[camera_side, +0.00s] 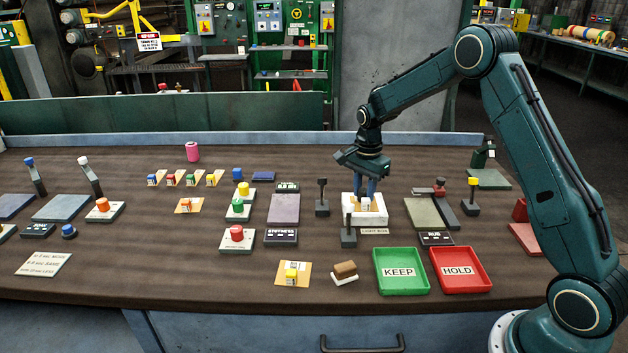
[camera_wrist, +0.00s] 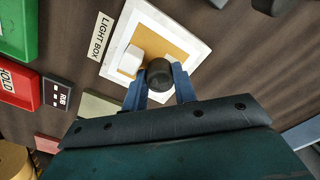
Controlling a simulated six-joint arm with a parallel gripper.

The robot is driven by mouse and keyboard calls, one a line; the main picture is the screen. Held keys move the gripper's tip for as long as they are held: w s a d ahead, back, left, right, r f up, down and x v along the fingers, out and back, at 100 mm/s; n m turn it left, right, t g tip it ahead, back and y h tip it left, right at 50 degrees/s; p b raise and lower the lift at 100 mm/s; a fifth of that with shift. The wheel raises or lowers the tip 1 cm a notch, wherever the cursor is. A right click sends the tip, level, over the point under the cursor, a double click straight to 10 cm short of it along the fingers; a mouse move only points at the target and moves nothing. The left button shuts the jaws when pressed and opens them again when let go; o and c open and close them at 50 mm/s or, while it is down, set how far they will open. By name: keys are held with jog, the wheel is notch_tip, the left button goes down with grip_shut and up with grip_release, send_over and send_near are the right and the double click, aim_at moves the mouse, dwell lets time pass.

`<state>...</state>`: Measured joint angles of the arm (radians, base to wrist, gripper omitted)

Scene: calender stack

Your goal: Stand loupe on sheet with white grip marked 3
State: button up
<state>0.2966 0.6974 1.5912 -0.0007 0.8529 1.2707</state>
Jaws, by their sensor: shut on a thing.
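The white light box (camera_side: 350,217) stands right of the table's middle, and it also shows in the wrist view (camera_wrist: 115,72). A tan sheet (camera_wrist: 180,44) with a white grip (camera_wrist: 131,60) lies on it; the grip's mark is not readable. In the side view the white grip (camera_side: 366,204) sits just below my fingers. My gripper (camera_side: 372,190) is over the light box, fingers pointing down. In the wrist view its blue fingers are shut on the dark round loupe (camera_wrist: 159,74), beside the white grip. I cannot tell whether the loupe touches the sheet.
A dark post (camera_side: 348,234) stands at the light box's front, another (camera_side: 322,200) to its left. The green KEEP tray (camera_side: 400,290) and red HOLD tray (camera_side: 462,288) lie in front. A tan sheet with a yellow grip (camera_side: 292,277) lies front left. Small coloured-grip sheets stand farther back left.

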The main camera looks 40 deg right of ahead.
aim_at(364, 191)
jog(key=o, duration=0.9)
jog(key=shift+o, duration=0.2)
notch_tip(364, 191, up, 12)
jog(key=shift+r, duration=0.15)
dwell(0.5)
